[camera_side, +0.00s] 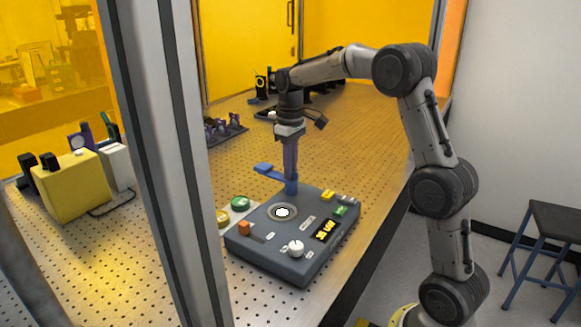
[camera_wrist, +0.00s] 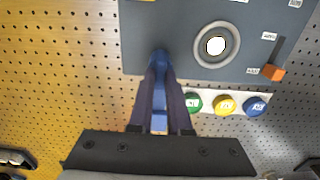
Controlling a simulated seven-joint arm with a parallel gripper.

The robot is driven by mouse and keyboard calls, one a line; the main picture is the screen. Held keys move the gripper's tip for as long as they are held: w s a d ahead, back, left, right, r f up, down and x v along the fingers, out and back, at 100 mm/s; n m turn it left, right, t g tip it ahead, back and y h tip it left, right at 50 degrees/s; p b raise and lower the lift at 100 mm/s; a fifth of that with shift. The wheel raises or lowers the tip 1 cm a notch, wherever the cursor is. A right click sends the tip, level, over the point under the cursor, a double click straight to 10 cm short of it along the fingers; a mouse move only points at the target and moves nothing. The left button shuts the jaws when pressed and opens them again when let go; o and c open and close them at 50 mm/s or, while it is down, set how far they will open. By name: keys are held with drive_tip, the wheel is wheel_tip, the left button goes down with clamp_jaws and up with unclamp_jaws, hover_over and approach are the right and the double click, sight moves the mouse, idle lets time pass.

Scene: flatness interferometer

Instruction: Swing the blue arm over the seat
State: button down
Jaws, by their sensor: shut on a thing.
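The blue arm (camera_side: 268,170) stands on a post at the back edge of the grey instrument box (camera_side: 262,262) and points out past that edge, away from the seat. The seat (camera_side: 284,212) is a round ring with a bright white centre, and it is uncovered. In the wrist view the seat (camera_wrist: 234,45) lies to the right of the blue arm (camera_wrist: 159,75). My gripper (camera_side: 291,178) comes down from above beside the post, its fingers shut on the blue arm. In the wrist view the fingers (camera_wrist: 159,95) flank the arm and hide part of it.
A yellow block (camera_side: 70,188) stands left. The perforated table is mostly clear behind.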

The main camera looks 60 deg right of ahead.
drive_tip(key=shift+n, duration=0.4)
drive_tip(key=n, duration=0.4)
drive_tip(key=shift+n, duration=0.3)
drive_tip(key=n, duration=0.5)
drive_tip(key=shift+a+r+n, duration=0.1)
drive_tip(key=shift+n, duration=0.2)
drive_tip(key=n, duration=1.1)
drive_tip(key=shift+s, duration=0.1)
drive_tip(key=c, duration=0.9)
unclamp_jaws()
drive_tip(key=shift+o, duration=0.2)
